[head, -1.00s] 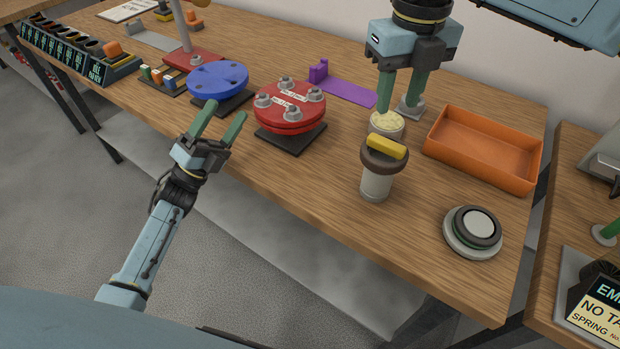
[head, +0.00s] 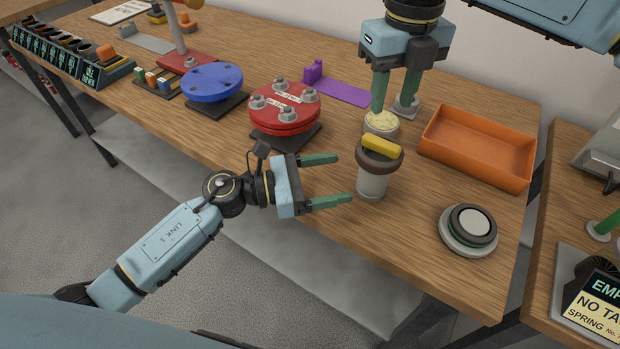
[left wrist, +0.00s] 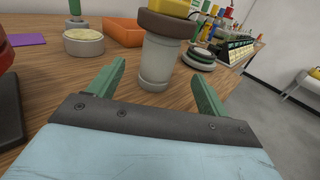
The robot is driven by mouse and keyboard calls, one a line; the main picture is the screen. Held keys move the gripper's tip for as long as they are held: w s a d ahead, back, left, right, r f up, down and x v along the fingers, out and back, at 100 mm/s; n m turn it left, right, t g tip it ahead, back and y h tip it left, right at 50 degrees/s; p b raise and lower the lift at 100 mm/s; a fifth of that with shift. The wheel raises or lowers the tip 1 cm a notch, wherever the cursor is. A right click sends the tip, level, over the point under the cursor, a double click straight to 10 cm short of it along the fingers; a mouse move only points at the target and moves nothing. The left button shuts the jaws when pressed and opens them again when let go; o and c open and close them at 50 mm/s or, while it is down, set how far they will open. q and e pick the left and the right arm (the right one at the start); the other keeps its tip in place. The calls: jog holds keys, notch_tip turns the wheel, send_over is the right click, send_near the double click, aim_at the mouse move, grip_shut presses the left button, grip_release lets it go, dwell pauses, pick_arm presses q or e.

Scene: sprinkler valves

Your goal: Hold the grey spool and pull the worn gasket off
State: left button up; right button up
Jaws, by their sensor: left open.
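The grey spool (head: 372,183) stands upright near the table's front edge. A brown ring (head: 366,161), which looks like the worn gasket, sits around its top with a yellow block (head: 382,148) across it. My left gripper (head: 345,178) is open and empty, pointing right at the spool from its left, a short gap away. In the left wrist view the spool (left wrist: 158,62) stands just beyond the spread fingers (left wrist: 160,82). My right gripper (head: 392,102) is open, pointing down behind the spool; its left fingertip is close to a cream-topped round pot (head: 381,121).
A round grey disc with a dark ring (head: 468,231) lies right of the spool. An orange tray (head: 478,170) is behind it. Red (head: 285,108) and blue (head: 211,83) flanges and a purple bracket (head: 335,88) stand to the left. The table's front edge runs below my left gripper.

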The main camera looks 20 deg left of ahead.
aim_at(360, 173)
pick_arm(q)
jog(key=x, duration=0.9)
jog(key=c, duration=1.2)
jog(key=o, duration=0.6)
jog(key=c, duration=0.6)
jog(key=shift+o, duration=0.2)
pick_arm(e)
jog(key=shift+o, duration=0.2)
jog(key=shift+f, duration=0.1)
